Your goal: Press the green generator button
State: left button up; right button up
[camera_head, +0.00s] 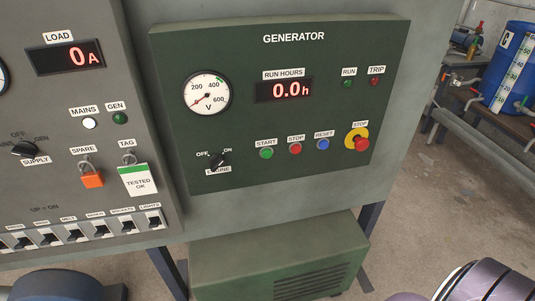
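The green generator button (266,153), labelled START, sits on the dark green GENERATOR panel (330,210). To its right are a red STOP button (295,148) and a blue RESET button (323,144). A red emergency stop on a yellow ring (357,139) is farther right. A black ENGINE switch (217,161) with OFF and ON marks is to the left; its exact setting is hard to tell. The RUN lamp (348,82) looks dark green and unlit. The run hours display (284,90) reads 0.0. Neither gripper shows, and nothing covers the button.
A grey panel (150,220) at left has a load display (65,57) reading 0 A, a white MAINS lamp (89,123), tags and several black switches. A green vented housing (280,260) stands below the generator panel. A blue drum (510,65) is at far right.

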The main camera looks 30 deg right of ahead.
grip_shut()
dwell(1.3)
